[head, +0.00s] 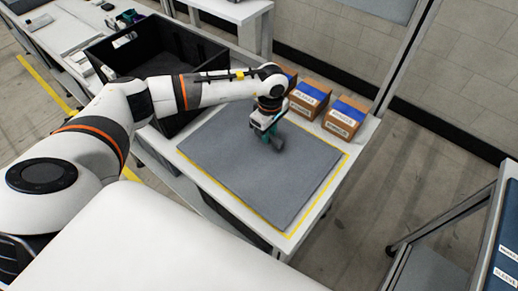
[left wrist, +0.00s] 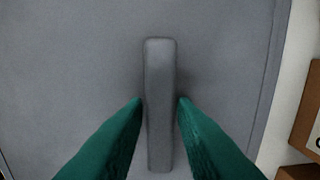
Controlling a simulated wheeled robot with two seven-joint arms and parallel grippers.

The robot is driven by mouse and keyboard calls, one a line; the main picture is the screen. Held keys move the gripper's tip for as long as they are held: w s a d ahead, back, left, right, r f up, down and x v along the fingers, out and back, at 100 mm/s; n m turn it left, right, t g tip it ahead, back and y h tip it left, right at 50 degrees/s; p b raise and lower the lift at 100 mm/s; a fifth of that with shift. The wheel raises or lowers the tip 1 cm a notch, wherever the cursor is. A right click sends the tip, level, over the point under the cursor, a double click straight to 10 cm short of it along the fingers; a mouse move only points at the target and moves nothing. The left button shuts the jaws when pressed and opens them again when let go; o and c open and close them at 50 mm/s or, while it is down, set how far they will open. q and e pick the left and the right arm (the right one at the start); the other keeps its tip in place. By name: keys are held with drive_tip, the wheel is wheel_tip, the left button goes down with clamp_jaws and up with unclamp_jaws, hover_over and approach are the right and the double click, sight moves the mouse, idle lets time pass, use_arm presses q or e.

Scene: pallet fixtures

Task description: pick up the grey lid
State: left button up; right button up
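The grey lid (head: 255,185) is a large flat panel lying on the white table, inside a yellow outline. A raised bar handle stands up near its far part. The lid (left wrist: 70,75) fills most of the left wrist view, with the handle (left wrist: 160,70) upright in the middle. My left gripper (head: 270,138) points down over the handle. The gripper hides part of the handle in the head view. My right gripper is not in view.
A black open crate (head: 112,50) stands left of the lid, below my left arm. Several cardboard boxes with blue tape (head: 345,118) line the table's far right edge. A metal frame post (head: 405,60) rises behind them.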

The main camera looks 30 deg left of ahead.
use_arm(q)
clamp_jaws()
drive_tip(key=shift+r, duration=0.1)
